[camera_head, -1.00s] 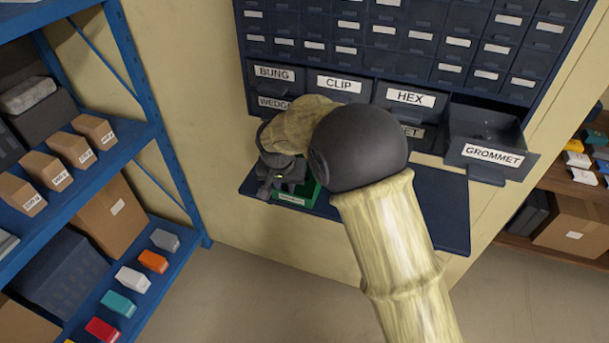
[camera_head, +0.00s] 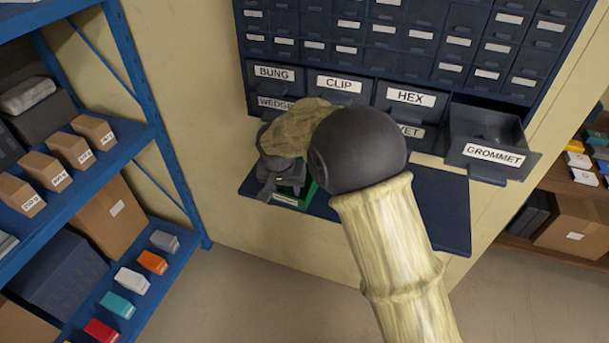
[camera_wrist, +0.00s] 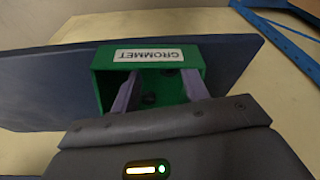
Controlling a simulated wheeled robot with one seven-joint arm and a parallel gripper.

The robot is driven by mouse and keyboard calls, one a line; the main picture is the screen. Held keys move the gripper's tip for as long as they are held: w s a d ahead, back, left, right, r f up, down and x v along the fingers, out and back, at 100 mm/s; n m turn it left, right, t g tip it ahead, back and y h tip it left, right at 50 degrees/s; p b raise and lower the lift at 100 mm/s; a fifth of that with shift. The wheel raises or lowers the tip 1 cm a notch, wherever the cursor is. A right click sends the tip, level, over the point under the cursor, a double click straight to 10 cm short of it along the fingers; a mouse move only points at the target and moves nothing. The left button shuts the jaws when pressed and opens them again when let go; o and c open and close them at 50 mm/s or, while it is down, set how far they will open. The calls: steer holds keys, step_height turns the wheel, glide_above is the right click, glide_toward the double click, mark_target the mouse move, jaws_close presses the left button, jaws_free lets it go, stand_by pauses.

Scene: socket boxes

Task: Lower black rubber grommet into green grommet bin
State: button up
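The green grommet bin (camera_wrist: 155,54) stands on the dark blue shelf, its GROMMET label upside down in the wrist view. Its front also shows in the head view (camera_head: 308,192), partly hidden by my wrist. My gripper (camera_wrist: 160,92) is over the bin, with its two pale fingers reaching into the opening. The fingers are spread well apart, with nothing clamped between them. A small black rubber grommet (camera_wrist: 150,99) lies in the bin between the fingers. Another dark spot near the label wall is too small to make out. In the head view the fingertips are hidden.
An open drawer labelled GROMMET (camera_head: 492,154) juts out of the drawer cabinet (camera_head: 395,60) at the right. The blue shelf (camera_head: 440,205) is bare to the right of my arm. A blue rack (camera_head: 150,90) with boxes stands at the left.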

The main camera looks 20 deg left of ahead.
steer(key=a+b+v, duration=0.1)
steer(key=v, duration=1.6)
steer(key=shift+d+r, duration=0.25)
steer(key=shift+d, duration=0.2)
steer(key=shift+w+d, duration=0.1)
steer(key=w+d+f+m+p, duration=0.1)
steer(key=d+f, duration=0.2)
steer(key=d, duration=0.9)
steer(key=d+f, duration=0.2)
steer(key=d, duration=0.9)
steer(key=s+d+f, duration=0.2)
steer(key=s+d, duration=0.3)
steer(key=d, duration=0.3)
steer(key=s+d+f+m+p, duration=0.1)
steer(key=s+d+f, duration=0.2)
steer(key=s+d, duration=0.3)
steer(key=shift+d+g+h+p, duration=0.3)
steer(key=shift+d, duration=0.8)
